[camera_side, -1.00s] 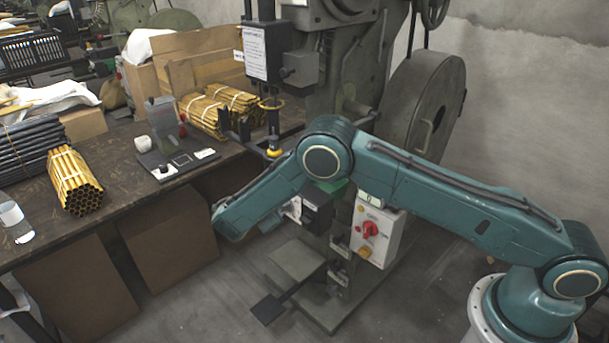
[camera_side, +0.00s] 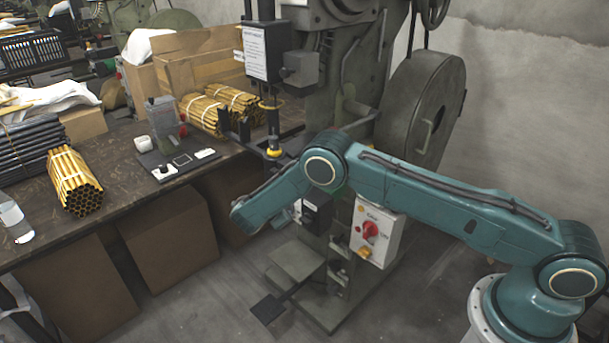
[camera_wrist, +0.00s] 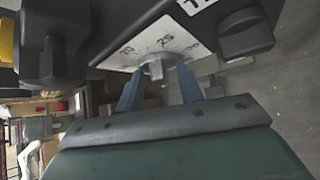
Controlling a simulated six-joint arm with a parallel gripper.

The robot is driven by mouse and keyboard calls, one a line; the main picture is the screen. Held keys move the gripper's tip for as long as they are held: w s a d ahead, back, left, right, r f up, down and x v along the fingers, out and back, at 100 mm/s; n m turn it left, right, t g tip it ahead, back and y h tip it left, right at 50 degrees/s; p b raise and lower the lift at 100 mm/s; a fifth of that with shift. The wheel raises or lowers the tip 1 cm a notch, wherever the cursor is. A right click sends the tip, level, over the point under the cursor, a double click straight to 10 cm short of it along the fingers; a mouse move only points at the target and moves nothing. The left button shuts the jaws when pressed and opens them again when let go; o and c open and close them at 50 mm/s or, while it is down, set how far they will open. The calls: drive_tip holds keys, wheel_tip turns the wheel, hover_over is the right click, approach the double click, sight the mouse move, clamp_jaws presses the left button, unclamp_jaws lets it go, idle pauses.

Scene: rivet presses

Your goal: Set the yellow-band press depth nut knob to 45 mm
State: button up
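In the wrist view, a small grey knob (camera_wrist: 157,70) sits on a pale dial plate with numbers, of which 20 and 25 can be read. I cannot read its exact setting. My gripper (camera_wrist: 159,70) is open, its two blue fingers apart on either side of the knob, with a gap visible on each side. In the side view, the press (camera_side: 345,90) stands behind my arm, with a yellow ring (camera_side: 273,152) low on its spindle.
A dark round knob (camera_wrist: 246,34) and a black block (camera_wrist: 52,55) are close to my gripper. A white control box (camera_side: 376,235) with a red switch is on the press. The workbench (camera_side: 115,190) at left holds bundles of tubes (camera_side: 75,182).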

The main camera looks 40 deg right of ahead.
clamp_jaws()
drive_tip(key=shift+s+a+f+m+t+h, duration=0.15)
drive_tip(key=shift+m+t+h, duration=0.3)
drive_tip(key=shift+m+t, duration=0.7)
drive_tip(key=shift+s+d+f+m+t+h, duration=0.2)
drive_tip(key=shift+m+t+h, duration=0.35)
drive_tip(key=shift+t, duration=1)
unclamp_jaws()
